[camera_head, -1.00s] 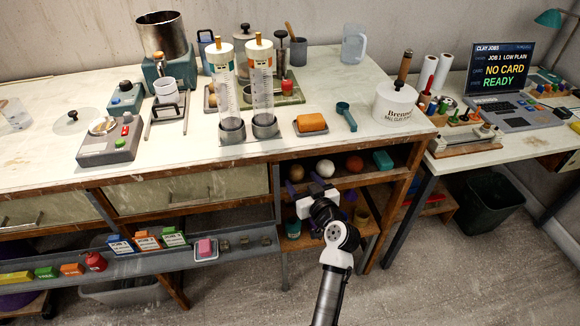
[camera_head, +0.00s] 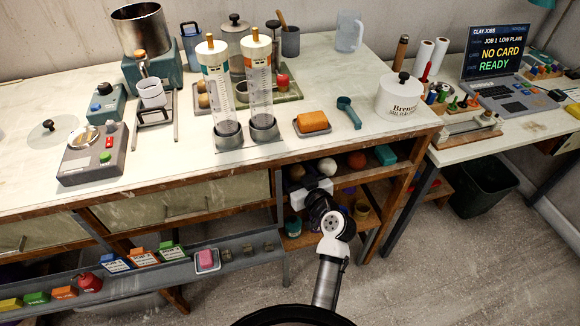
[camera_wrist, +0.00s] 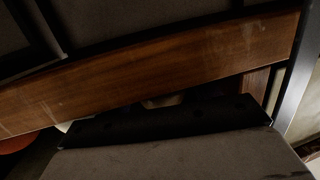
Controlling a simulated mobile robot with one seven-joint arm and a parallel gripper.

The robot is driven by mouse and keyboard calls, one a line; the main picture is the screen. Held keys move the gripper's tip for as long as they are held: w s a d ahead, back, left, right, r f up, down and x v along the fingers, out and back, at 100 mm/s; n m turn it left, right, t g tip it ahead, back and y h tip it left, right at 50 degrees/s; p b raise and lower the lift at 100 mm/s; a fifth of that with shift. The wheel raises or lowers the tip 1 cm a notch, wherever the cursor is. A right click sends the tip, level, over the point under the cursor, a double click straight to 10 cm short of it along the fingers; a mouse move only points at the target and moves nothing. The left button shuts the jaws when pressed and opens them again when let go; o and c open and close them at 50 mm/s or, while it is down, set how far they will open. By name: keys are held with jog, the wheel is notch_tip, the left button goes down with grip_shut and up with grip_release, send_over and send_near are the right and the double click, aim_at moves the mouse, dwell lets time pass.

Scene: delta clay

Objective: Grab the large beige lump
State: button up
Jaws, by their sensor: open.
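A tan-beige lump (camera_head: 296,172) sits at the left of the upper shelf under the bench in the head view, partly hidden. A paler, whitish lump (camera_head: 327,166) is to its right, behind my gripper. I cannot tell for sure which is the large beige lump. My gripper (camera_head: 312,187) is open, at the front of this shelf, close to both lumps; its fingertips are not clear. In the wrist view, a small pale patch (camera_wrist: 162,101) shows under a wooden board, too little to identify.
A brown lump (camera_head: 357,160) and a teal block (camera_head: 385,155) lie farther right on the shelf. The bench's wooden front edge (camera_head: 240,164) runs just above. A metal tray (camera_head: 150,277) with small boxes juts out at lower left.

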jog(key=shift+s+r, duration=0.1)
jog(key=shift+c, duration=0.3)
jog(key=c, duration=0.7)
jog(key=shift+c, duration=0.2)
